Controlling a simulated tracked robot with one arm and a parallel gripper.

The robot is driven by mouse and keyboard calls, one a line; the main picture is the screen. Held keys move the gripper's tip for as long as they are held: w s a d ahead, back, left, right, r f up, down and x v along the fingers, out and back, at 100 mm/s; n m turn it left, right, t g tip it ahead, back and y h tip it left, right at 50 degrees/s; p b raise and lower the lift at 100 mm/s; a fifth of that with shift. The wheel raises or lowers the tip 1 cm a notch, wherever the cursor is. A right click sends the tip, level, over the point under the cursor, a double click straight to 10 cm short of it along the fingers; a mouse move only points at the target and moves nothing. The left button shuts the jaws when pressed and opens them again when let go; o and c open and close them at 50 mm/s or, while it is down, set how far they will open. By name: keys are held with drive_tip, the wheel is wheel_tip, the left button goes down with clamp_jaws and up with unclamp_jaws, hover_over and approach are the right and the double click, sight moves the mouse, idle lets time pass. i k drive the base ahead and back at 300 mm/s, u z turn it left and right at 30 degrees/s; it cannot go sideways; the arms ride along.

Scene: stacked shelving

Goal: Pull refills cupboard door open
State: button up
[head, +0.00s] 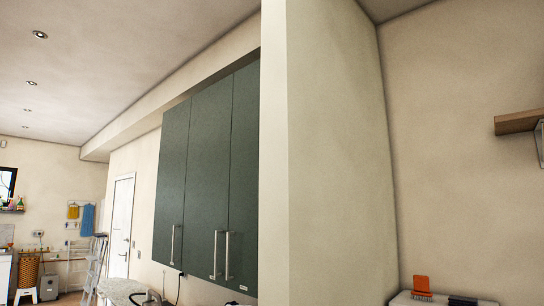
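A dark green wall cupboard (208,180) hangs on the wall left of a near wall edge. Its several tall doors look shut, with upright metal bar handles (215,254) near their lower ends. Small light labels sit by the lower edge of the doors, too small to read, so I cannot tell which door is the refills one. The right end of the cupboard is hidden behind the near wall. My gripper is not in view.
A pale wall corner (274,150) stands close, between me and the cupboard. A counter (122,288) with a tap lies below the cupboard. A stepladder (96,268) and white door (122,225) are farther left. At right are a wooden shelf (518,122) and an orange brush (421,286).

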sight(243, 250)
drive_tip(key=z, duration=0.05)
drive_tip(key=i, duration=0.95)
drive_tip(key=u, duration=0.1)
